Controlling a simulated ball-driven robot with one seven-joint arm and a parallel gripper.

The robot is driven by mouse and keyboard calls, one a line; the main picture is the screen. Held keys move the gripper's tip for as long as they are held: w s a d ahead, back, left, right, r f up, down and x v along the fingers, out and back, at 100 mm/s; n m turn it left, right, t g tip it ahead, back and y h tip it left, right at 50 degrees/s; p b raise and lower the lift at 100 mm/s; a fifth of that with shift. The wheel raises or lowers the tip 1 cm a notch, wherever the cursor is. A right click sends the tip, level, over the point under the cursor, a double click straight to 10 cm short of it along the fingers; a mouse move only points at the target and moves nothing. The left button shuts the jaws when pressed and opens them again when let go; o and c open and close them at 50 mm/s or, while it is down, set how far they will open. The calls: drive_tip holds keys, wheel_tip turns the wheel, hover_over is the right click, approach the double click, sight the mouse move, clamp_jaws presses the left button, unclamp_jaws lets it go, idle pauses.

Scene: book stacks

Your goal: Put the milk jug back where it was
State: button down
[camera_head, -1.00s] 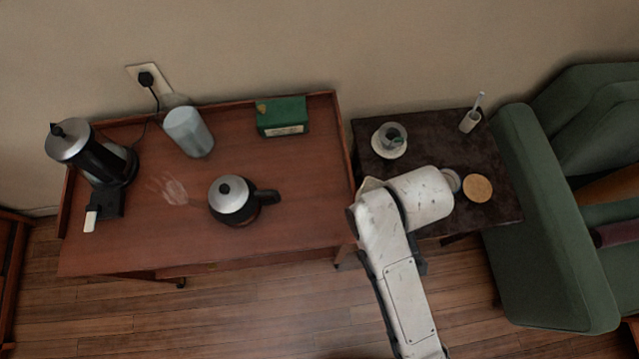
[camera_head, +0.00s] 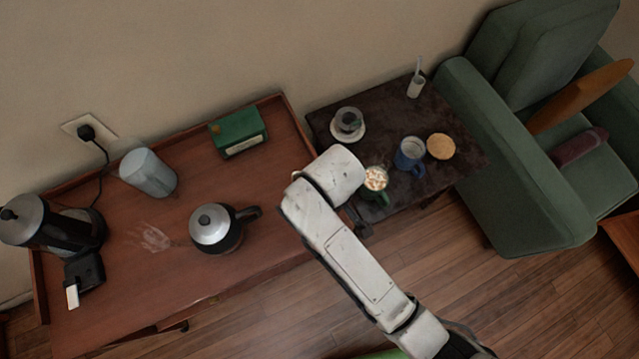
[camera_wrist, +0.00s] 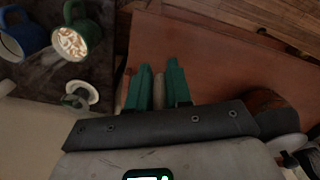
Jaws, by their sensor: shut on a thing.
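My gripper (camera_wrist: 161,90) shows in the wrist view with its two green fingers close together. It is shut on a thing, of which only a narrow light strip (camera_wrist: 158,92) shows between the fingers. I take this to be the milk jug; its body is hidden. In the head view my white wrist hides the gripper, above the gap between the wooden desk (camera_head: 185,275) and the dark side table (camera_head: 385,115). A green mug with a frothy, pale-topped drink (camera_head: 375,180) stands on the side table near my wrist. It also shows in the wrist view (camera_wrist: 72,42).
A blue mug (camera_head: 410,153), a round cork coaster (camera_head: 440,146) and a grey cup on a saucer (camera_head: 347,123) share the side table. The front middle of the desk is clear.

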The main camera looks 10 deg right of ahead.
drive_tip(key=w+f, duration=0.1)
drive_tip(key=a+f, duration=0.1)
drive_tip(key=w+f, duration=0.1)
drive_tip(key=shift+w+a+f, duration=0.3)
drive_tip(key=shift+w+f, duration=0.15)
drive_tip(key=shift+f, duration=1.6)
drive_tip(key=shift+f, duration=0.1)
drive_tip(key=c, duration=1)
unclamp_jaws()
drive_tip(key=shift+c, duration=0.2)
wheel_tip(320, 180, up, 12)
